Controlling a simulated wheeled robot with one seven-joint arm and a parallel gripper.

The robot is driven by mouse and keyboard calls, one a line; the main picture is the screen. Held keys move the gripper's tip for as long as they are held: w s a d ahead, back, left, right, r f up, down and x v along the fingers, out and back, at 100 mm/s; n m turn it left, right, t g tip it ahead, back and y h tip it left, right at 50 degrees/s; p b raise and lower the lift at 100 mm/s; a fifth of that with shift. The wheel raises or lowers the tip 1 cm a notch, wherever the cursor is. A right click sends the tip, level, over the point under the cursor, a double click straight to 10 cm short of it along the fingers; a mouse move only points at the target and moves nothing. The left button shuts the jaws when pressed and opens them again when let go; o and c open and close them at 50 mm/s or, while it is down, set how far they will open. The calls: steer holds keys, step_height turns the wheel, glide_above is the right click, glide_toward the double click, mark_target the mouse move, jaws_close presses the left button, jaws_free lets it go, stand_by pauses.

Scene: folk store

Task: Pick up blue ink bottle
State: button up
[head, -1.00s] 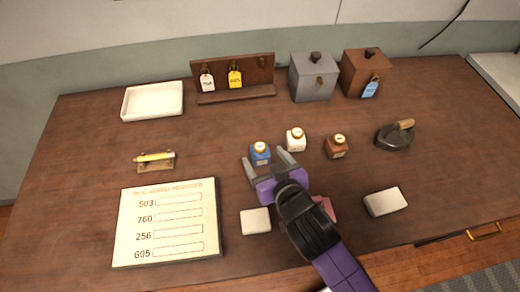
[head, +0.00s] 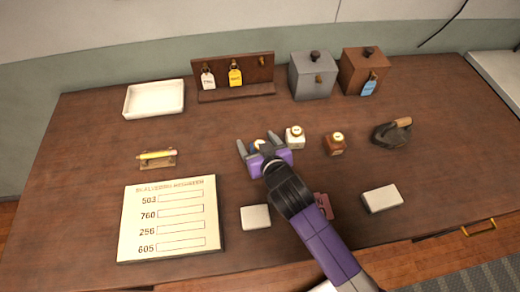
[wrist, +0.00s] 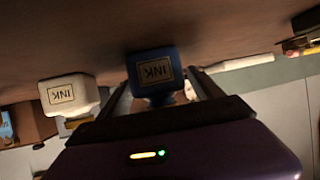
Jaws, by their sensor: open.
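The blue ink bottle (wrist: 152,88) stands between the two fingers of my open gripper (wrist: 160,90) in the wrist view, its INK label upside down. In the head view only a small part of the blue bottle (head: 254,148) shows; my purple gripper (head: 262,143) hides the rest. The fingers lie on either side of the bottle and do not look closed on it. A white ink bottle (head: 295,137) stands just right of my gripper; it also shows in the wrist view (wrist: 68,94).
A brown ink bottle (head: 334,144) and an iron (head: 392,133) stand further right.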

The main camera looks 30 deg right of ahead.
steer(key=c, duration=1.6)
